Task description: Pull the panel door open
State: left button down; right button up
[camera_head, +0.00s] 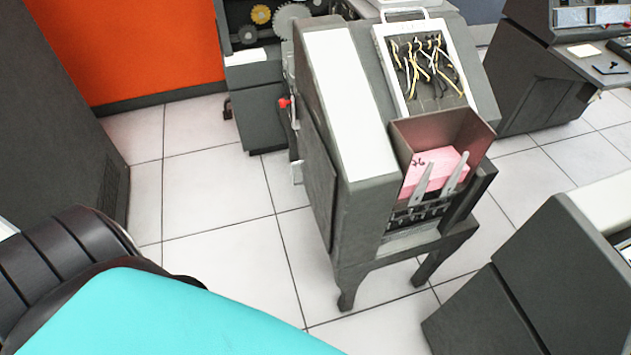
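A dark grey card machine (368,205) on legs stands in the middle of the head view. A dark flat panel (318,178) covers its left side, seen at a steep angle. It looks closed against the body, and I cannot make out a handle on it. I cannot be sure that this is the panel door. Neither of my grippers is in view.
The machine's front holds pink cards (432,170) in a brown hopper (460,130). Grey cabinets stand at left (50,110) and right (535,275). White tiled floor (215,190) is clear left of the machine.

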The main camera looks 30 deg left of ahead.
aim_at(319, 175)
jog(key=k+u, duration=0.1)
jog(key=u, duration=0.7)
